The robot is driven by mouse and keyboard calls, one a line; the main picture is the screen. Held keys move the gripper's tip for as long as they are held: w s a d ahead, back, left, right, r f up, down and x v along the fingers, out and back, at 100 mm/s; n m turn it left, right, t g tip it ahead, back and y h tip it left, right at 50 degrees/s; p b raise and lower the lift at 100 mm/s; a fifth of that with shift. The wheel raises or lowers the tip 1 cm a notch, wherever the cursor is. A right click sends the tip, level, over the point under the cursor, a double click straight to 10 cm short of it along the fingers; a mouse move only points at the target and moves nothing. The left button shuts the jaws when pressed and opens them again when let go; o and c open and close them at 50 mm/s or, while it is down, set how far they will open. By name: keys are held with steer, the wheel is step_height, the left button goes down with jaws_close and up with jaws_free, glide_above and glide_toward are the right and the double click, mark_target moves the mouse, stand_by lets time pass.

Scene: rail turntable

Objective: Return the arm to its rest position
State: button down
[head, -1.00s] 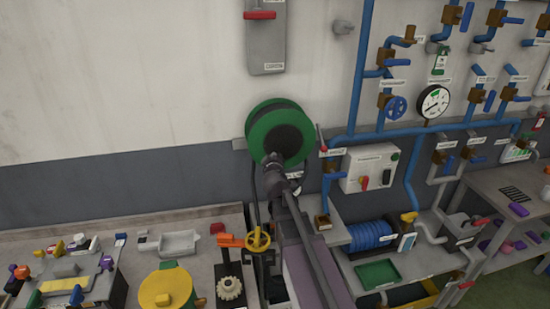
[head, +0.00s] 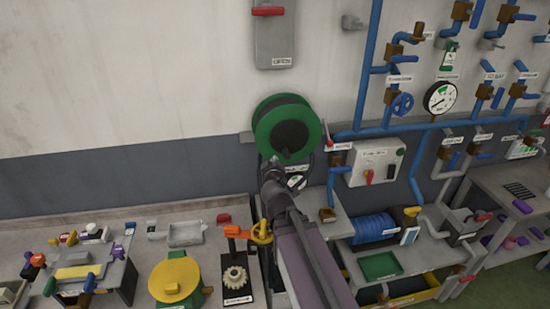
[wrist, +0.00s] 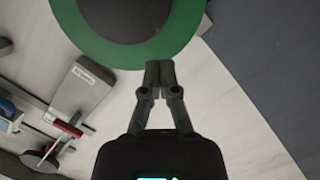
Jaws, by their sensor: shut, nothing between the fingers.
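My arm (head: 303,245) reaches up from the bottom of the head view, with my gripper (head: 272,166) at its upper end, just below the lower edge of a green reel (head: 262,133) on the wall. In the wrist view my gripper (wrist: 159,70) is shut, its two dark fingertips together with nothing between them. The green reel (wrist: 130,52) with its dark centre shows beyond the fingertips. I cannot tell how far the fingers are from it.
A bench at lower left holds a yellow round turntable (head: 176,278), a pale gear (head: 235,276) and a grey tray (head: 186,235). At right are blue wall pipes (head: 430,125), a gauge (head: 440,98), a switch box (head: 375,163) and a green tray (head: 380,267). A grey switch box (head: 274,40) hangs above the reel.

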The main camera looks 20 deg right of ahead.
steer(key=shift+f, duration=0.1)
stand_by(0.3)
steer(key=s+d+f+m+g+b, duration=0.1)
steer(key=s+f+m+g+b, duration=0.25)
steer(key=f, duration=0.55)
steer(key=s+d+f+m+g+b, duration=0.2)
steer(key=s+f+g+b, duration=0.15)
steer(key=f, duration=0.55)
steer(key=s+a+f+m+g+y+b, duration=0.1)
steer(key=s+a+f+g+y+b, duration=0.3)
steer(key=s+a+f+g+b, duration=0.3)
steer(key=s+a+f+g, duration=0.1)
steer(key=s+f, duration=0.3)
steer(key=f, duration=0.1)
steer(key=shift+s+b, duration=0.2)
steer(key=shift+b, duration=0.1)
steer(key=shift+d, duration=0.1)
